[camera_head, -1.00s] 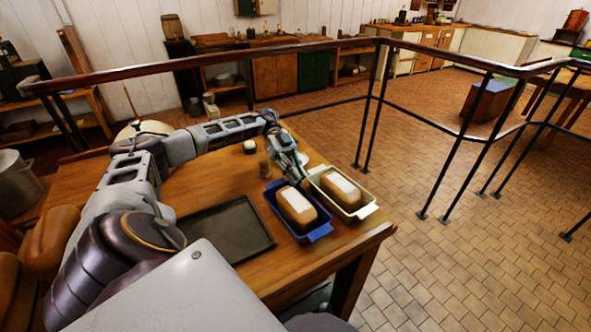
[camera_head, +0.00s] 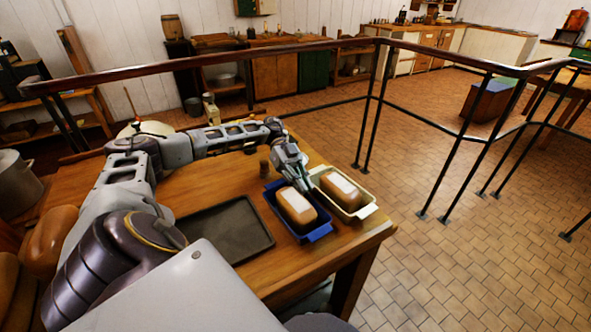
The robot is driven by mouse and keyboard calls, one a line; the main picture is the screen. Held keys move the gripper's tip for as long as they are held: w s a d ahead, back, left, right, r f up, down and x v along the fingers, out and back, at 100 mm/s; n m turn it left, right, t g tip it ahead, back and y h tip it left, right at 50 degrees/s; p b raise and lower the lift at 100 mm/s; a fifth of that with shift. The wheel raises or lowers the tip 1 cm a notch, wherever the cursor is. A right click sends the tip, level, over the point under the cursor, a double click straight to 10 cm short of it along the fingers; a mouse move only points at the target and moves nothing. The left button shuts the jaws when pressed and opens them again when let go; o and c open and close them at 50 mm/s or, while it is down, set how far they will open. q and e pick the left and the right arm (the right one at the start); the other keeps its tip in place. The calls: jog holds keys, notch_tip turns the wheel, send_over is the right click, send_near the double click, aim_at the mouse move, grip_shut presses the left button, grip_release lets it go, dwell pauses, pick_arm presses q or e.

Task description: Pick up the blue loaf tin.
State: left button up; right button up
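The blue loaf tin (camera_head: 318,234) stands on the wooden table near its right front corner, with a brown, white-topped loaf (camera_head: 297,205) in it. A cream loaf tin (camera_head: 367,211) with a similar loaf (camera_head: 340,187) stands close beside it on the right. My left gripper (camera_head: 303,186) points down at the far end of the blue tin, near the gap between the two tins. Its fingers are small and partly overlap the tins, so I cannot tell whether they are apart or touch a rim. My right gripper is not in view.
A dark flat tray (camera_head: 228,232) lies left of the blue tin. A small brown shaker (camera_head: 264,168) stands behind it. Brown loaves (camera_head: 48,240) lie at the left. A metal railing (camera_head: 374,110) runs behind the table. The table's front edge is just below the tins.

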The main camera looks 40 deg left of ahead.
pick_arm(q)
jog(key=shift+x, duration=1.25)
grip_shut()
jog(key=shift+r, duration=0.1)
